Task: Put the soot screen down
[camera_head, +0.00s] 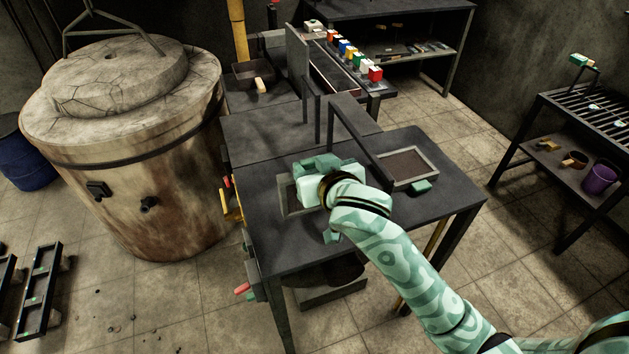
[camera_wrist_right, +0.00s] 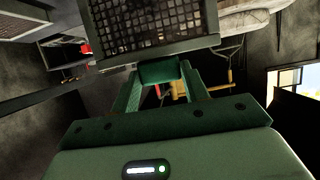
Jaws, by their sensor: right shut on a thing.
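The soot screen shows in the right wrist view as a dark mesh panel (camera_wrist_right: 150,28) in a grey frame, with a green handle block (camera_wrist_right: 161,71). My right gripper (camera_wrist_right: 160,84) is shut on that handle. In the head view my right gripper (camera_head: 318,166) is over the left part of the dark table (camera_head: 330,233). A light frame edge (camera_head: 284,193) shows beside it, mostly hidden by the hand. I cannot tell whether the screen touches the table. My left gripper is not in view.
A second framed panel (camera_head: 408,166) with a green block (camera_head: 420,187) lies on the table's right part. A dark upright frame (camera_head: 358,138) stands between. A large round furnace (camera_head: 130,150) is at left. A slatted rack (camera_head: 590,108) stands at right. The table's front is clear.

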